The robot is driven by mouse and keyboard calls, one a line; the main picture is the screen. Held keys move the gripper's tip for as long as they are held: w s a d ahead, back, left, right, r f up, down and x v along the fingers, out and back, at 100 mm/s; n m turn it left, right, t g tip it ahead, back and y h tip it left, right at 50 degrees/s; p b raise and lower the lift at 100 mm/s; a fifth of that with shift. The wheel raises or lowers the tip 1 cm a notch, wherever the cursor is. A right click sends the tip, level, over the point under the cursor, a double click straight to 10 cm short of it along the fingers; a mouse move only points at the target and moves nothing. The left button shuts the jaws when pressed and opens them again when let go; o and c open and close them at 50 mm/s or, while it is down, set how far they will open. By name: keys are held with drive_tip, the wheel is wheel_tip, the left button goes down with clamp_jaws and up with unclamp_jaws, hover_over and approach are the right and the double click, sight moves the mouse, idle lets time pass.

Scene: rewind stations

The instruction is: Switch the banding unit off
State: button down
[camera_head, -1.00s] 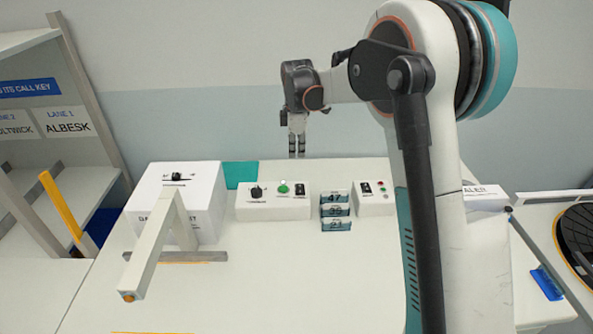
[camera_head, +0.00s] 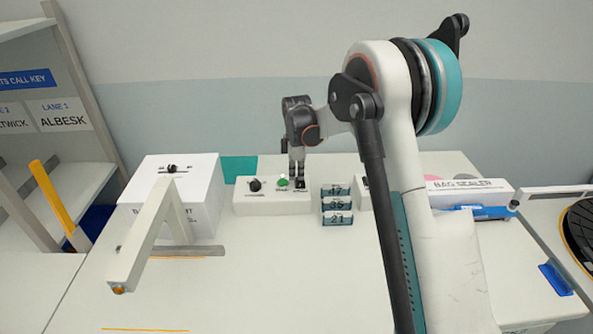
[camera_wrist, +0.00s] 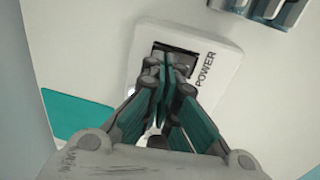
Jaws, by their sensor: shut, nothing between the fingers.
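A low white control box (camera_head: 265,207) on the table carries a black knob (camera_head: 255,185), a green button (camera_head: 282,182) and a black rocker switch at its right end. My gripper (camera_head: 299,183) is shut and empty, pointing straight down at that switch and largely covering it. In the wrist view the rocker switch (camera_wrist: 176,62) sits in the box top beside the word POWER, with my fingertips (camera_wrist: 166,75) at or just above it. I cannot tell whether they touch it or which way it is set. A larger white box (camera_head: 190,200) has partly hidden lettering and a dial on top.
A white angled arm (camera_head: 150,240) stands in front of the larger box. A stack of numbered blue-grey holders (camera_head: 336,205) is close right of the control box. A bag sealer (camera_head: 470,190) is behind my arm at right. The front middle of the table is clear.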

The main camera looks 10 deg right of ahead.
sight(297, 186)
drive_tip(key=shift+f, duration=0.1)
drive_tip(key=shift+w+f, duration=0.15)
drive_tip(key=shift+f, duration=0.15)
drive_tip(key=shift+s, duration=0.2)
drive_tip(key=shift+s+a+r, duration=0.1)
drive_tip(key=shift+s+r, duration=0.1)
drive_tip(key=shift+s, duration=0.35)
drive_tip(key=shift+r, duration=0.15)
wheel_tip(297, 186, up, 12)
drive_tip(key=s, duration=0.1)
drive_tip(key=shift+s+a+f, duration=0.15)
drive_tip(key=shift+s+f, duration=0.05)
idle(0.4)
